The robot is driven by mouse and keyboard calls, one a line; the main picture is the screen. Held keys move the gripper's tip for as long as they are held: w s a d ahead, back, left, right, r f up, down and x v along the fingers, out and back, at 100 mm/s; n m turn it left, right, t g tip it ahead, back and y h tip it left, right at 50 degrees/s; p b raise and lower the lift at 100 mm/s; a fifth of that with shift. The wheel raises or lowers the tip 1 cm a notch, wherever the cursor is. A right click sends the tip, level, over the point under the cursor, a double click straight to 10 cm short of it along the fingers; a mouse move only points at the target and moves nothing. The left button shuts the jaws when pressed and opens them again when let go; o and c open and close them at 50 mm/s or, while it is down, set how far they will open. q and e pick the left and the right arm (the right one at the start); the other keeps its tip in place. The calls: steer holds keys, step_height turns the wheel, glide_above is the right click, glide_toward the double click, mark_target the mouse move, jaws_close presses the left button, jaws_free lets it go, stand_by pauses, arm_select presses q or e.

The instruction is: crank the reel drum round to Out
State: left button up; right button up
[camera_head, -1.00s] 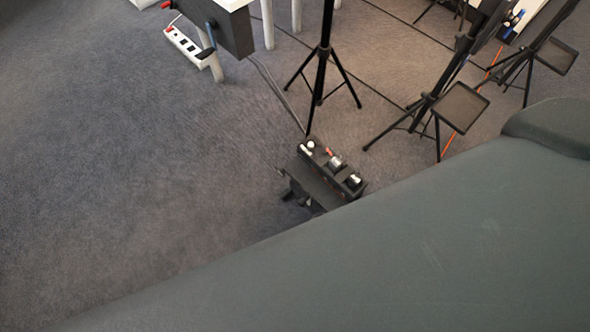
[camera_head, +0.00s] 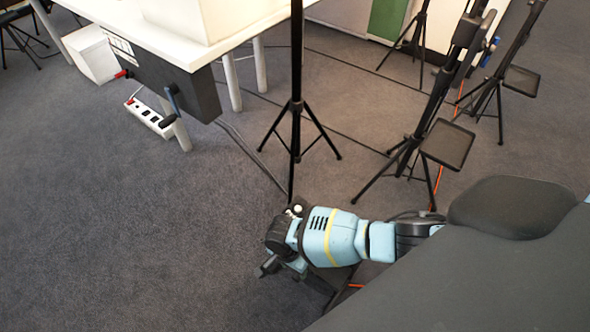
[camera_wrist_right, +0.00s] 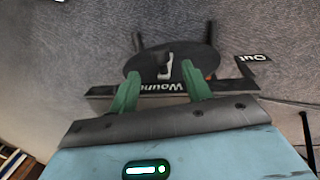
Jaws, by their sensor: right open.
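In the right wrist view, the reel drum shows as a dark round disc (camera_wrist_right: 137,64) with a pale grey crank handle (camera_wrist_right: 165,66) standing near its middle. A black strip lettered "Wound" (camera_wrist_right: 163,87) lies along the near side of the disc. A tag lettered "Out" (camera_wrist_right: 254,58) is to the right. My right gripper (camera_wrist_right: 162,74) is open, its two green fingers on either side of the handle, with gaps visible. In the head view my right arm (camera_head: 335,237) reaches in from the right and its end hides most of what is below it. My left gripper is not in view.
A black tripod stand (camera_head: 296,140) rises just behind my right arm. More stands (camera_head: 447,143) with small trays are to the right. A white table (camera_head: 195,50) is at the upper left, with a power strip (camera_head: 148,117) below. Carpet at left is clear.

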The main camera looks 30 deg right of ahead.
mark_target(296, 276)
steer(key=f, duration=0.1)
steer(key=f+b, duration=0.1)
steer(key=f, duration=0.1)
steer(key=f+b, duration=0.1)
steer(key=f, duration=0.1)
steer(key=shift+s+d+f, duration=0.15)
steer(key=shift+s, duration=0.25)
steer(key=shift+f+b, duration=0.5)
jaws_close()
